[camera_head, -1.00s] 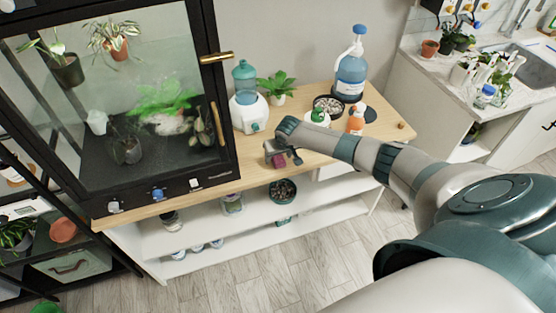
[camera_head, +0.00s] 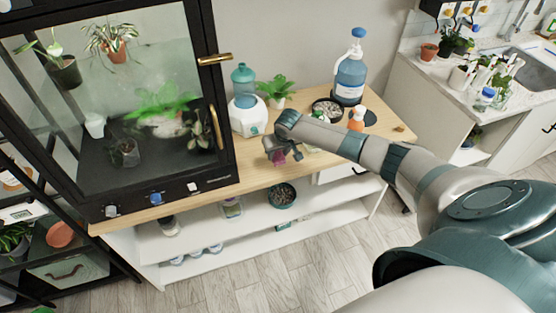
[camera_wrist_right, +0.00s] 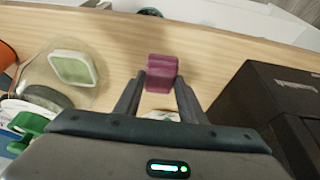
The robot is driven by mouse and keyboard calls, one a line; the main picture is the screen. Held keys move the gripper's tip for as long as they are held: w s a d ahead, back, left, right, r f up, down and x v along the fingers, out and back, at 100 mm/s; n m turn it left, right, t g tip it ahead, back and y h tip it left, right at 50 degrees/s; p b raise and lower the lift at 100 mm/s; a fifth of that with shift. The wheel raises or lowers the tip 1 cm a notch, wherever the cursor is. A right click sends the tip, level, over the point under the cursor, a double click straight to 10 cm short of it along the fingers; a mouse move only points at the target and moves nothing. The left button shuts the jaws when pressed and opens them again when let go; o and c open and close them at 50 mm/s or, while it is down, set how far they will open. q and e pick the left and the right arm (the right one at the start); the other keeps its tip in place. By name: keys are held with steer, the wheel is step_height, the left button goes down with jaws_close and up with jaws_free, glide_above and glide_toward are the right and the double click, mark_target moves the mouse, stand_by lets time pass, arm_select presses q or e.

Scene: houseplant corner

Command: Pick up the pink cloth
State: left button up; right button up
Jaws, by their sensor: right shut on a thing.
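The pink cloth (camera_head: 280,158) is a small, dark pink folded piece at the end of my right arm, over the front part of the wooden bench top. My right gripper (camera_head: 273,152) is shut on it. In the right wrist view the cloth (camera_wrist_right: 161,72) sits between the two dark fingertips of the gripper (camera_wrist_right: 160,84), with bare wood behind it. It looks lifted off the wood, but the height is hard to tell. My left gripper is not in view.
The black glass plant cabinet (camera_head: 222,120) stands left of my gripper. The bench's front strip (camera_head: 240,173) is clear.

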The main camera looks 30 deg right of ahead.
steer(key=s+d+r+b, duration=0.3)
steer(key=s+d+r, duration=0.4)
steer(key=s+d, duration=0.1)
steer(key=shift+d+r+b, duration=0.15)
steer(key=shift+r+b, duration=0.1)
steer(key=shift+b, duration=0.15)
steer(key=shift+s, duration=0.1)
steer(key=shift+o, duration=1.1)
steer(key=shift+n+y, duration=0.4)
steer(key=shift+n, duration=0.4)
steer(key=s+a+f+b, duration=0.1)
steer(key=a, duration=0.4)
steer(key=s+a+b, duration=0.1)
steer(key=a, duration=0.5)
steer(key=s+a+f, duration=0.1)
steer(key=a, duration=0.5)
steer(key=shift+s+f+b, duration=0.1)
steer(key=shift+f+b, duration=0.2)
steer(key=shift+b, duration=0.1)
steer(key=shift+c, duration=0.2)
steer(key=s+a+r+b, duration=0.1)
steer(key=s+a, duration=0.1)
steer(key=a, duration=0.4)
steer(key=s+a+r+n+b, duration=0.1)
steer(key=s+a+r, duration=0.1)
steer(key=a, duration=0.5)
steer(key=shift+s+a, duration=0.15)
steer(key=shift+s, duration=0.65)
